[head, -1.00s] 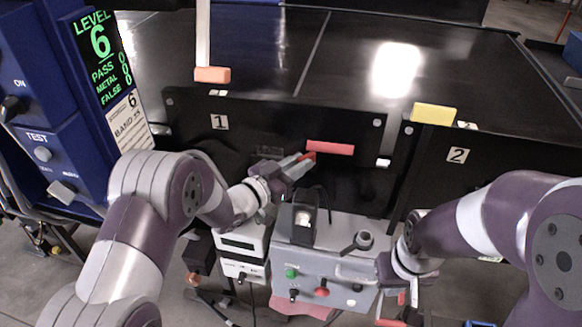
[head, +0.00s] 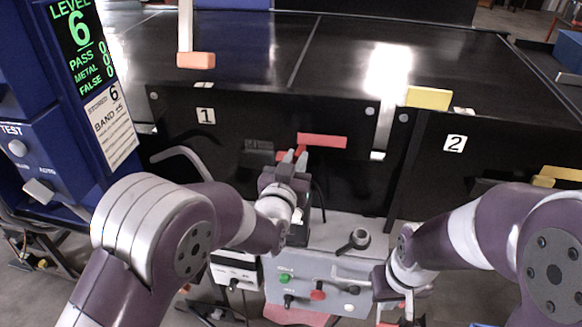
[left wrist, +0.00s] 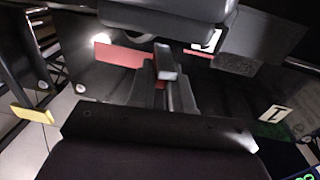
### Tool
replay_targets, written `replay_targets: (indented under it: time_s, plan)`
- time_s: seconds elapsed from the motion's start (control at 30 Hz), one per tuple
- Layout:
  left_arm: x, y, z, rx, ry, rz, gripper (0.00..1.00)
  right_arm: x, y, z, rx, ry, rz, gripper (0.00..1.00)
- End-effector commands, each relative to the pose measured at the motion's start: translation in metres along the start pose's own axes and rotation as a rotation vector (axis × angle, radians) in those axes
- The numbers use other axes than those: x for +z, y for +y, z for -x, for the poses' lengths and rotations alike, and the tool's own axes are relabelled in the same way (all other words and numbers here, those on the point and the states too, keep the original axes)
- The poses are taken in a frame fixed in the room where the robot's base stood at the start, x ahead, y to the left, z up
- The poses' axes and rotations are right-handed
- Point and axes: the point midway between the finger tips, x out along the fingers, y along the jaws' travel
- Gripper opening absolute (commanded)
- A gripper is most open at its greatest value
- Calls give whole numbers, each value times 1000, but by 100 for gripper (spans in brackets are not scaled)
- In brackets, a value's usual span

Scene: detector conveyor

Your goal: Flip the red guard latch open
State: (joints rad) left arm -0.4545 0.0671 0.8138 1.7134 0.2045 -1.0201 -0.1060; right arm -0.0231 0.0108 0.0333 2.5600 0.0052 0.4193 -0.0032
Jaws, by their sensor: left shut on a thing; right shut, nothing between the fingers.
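The red guard latch (head: 322,141) is a bar on the dark panel beside the number 1 label, with a small red part at its lower left end. It also shows in the left wrist view (left wrist: 122,55), running behind the fingers. My left gripper (head: 296,157) reaches it from below, its fingers shut on the red part at that end. In the left wrist view the left fingers (left wrist: 166,68) cover part of the latch, with a bit of red showing beside them. My right gripper (head: 393,312) is low at the bottom edge, shut and empty, its tips partly cut off.
A grey control box (head: 320,275) with green, red and black controls stands below the left gripper. The blue detector cabinet (head: 30,70) stands at left.

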Motion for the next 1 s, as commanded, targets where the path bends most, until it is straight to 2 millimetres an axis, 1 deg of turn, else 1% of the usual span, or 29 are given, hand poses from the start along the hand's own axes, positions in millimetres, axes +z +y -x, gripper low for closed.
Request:
replay_targets:
  time_s: [0.03, 0.4, 0.97, 1.0]
  plan:
    - [-13, 2, -4, -10, 35, 3, 0, 0, 0, -3, 0, 0, 0, 0]
    - [-15, 3, -4, -86, 35, 3, 0, 1, 0, -10, 0, 0, 0, 0]
    - [-16, 2, -4, -100, 35, 1, 0, 1, 0, -10, 0, 0, 0, 0]
    - [-16, 2, -4, -100, 35, 1, 22, 1, 0, -10, 0, 0, 0, 0]
